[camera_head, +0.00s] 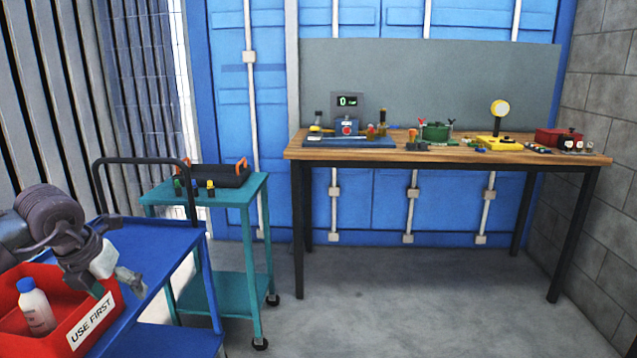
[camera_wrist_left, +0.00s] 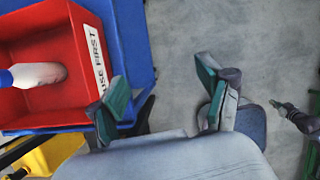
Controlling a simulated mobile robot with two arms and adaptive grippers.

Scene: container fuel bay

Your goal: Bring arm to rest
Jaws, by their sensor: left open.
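My left gripper (camera_head: 116,284) hangs over the right edge of the red bin on the blue cart. In the left wrist view its two green-padded fingers (camera_wrist_left: 163,87) stand wide apart with bare floor between them. It is open and empty. A white bottle with a blue cap (camera_head: 36,308) is in the red bin (camera_head: 62,275), clear of the fingers. The bottle (camera_wrist_left: 38,75) also shows in the left wrist view. At that view's right edge is a dark jointed part with green, perhaps my right gripper; its jaws cannot be made out.
The blue cart (camera_head: 150,262) carries the red bin, labelled "USE FIRST". A teal cart (camera_head: 222,198) with a black and orange tray (camera_head: 215,176) stands behind it. A wooden workbench (camera_head: 400,155) with several devices is at the back. The floor (camera_head: 390,305) before it is clear.

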